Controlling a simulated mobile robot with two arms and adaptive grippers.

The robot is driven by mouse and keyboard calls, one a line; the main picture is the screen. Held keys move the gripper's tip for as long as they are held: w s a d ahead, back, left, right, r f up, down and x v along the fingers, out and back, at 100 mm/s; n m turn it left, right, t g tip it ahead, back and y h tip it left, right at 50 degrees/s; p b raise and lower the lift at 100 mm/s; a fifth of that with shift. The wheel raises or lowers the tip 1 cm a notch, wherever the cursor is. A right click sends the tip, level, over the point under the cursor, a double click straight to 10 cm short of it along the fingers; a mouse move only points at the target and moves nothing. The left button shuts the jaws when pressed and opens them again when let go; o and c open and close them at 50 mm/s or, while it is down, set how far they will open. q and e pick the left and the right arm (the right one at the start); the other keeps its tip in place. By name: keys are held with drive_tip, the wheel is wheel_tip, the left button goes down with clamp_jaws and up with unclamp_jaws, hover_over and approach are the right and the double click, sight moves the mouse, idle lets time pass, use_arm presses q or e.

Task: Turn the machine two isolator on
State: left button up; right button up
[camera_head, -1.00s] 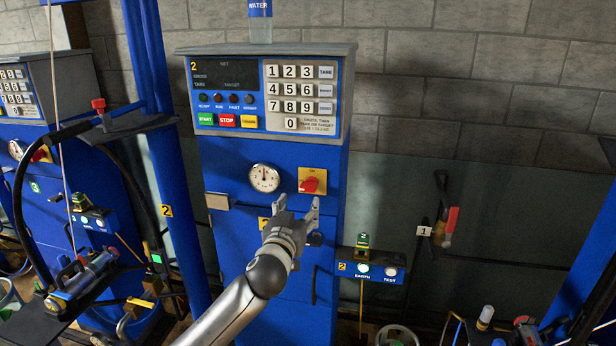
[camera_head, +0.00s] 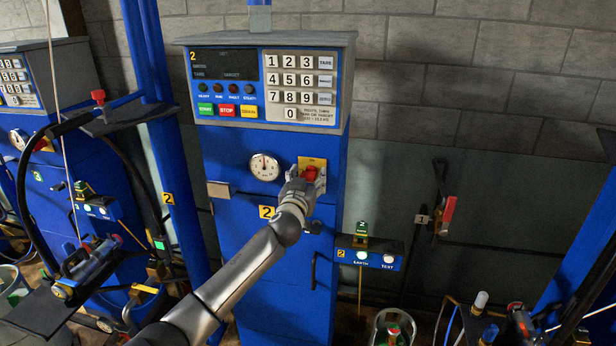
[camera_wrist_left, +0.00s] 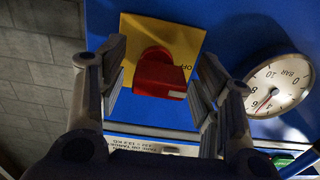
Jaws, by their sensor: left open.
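The machine two isolator is a red rotary knob (camera_head: 311,173) on a yellow plate (camera_head: 313,162), on the blue front of machine two (camera_head: 233,158). In the left wrist view the red knob (camera_wrist_left: 160,74) sits between my left gripper's fingers on the yellow plate (camera_wrist_left: 188,36). The word OFF shows beside the knob. My left gripper (camera_head: 308,182) is open, with one finger on each side of the knob and gaps visible in the wrist view (camera_wrist_left: 160,88). In the head view the gripper covers the knob's lower part. My right gripper is not in view.
A round pressure gauge (camera_head: 264,167) is left of the isolator. The keypad panel (camera_head: 301,87) is above it. A box with earth and test lights (camera_head: 372,256) is at lower right. A shelf with a black hose (camera_head: 110,118) stands at left.

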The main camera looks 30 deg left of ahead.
use_arm(q)
drive_tip(key=shift+c, duration=0.4)
drive_tip(key=c, duration=0.9)
drive_tip(key=shift+c, duration=0.2)
drive_tip(key=shift+m, duration=0.3)
drive_tip(key=m, duration=0.3)
drive_tip(key=shift+m, duration=0.3)
drive_tip(key=m+p, duration=0.1)
drive_tip(key=m, duration=0.3)
drive_tip(key=shift+r+m, duration=0.15)
drive_tip(key=shift+m, duration=0.15)
drive_tip(key=m+p, duration=0.1)
drive_tip(key=m, duration=0.4)
drive_tip(key=shift+w+d, duration=0.1)
drive_tip(key=shift+d+m+p, duration=0.1)
drive_tip(key=shift+m+p, duration=0.6)
drive_tip(key=shift+m, duration=1.4)
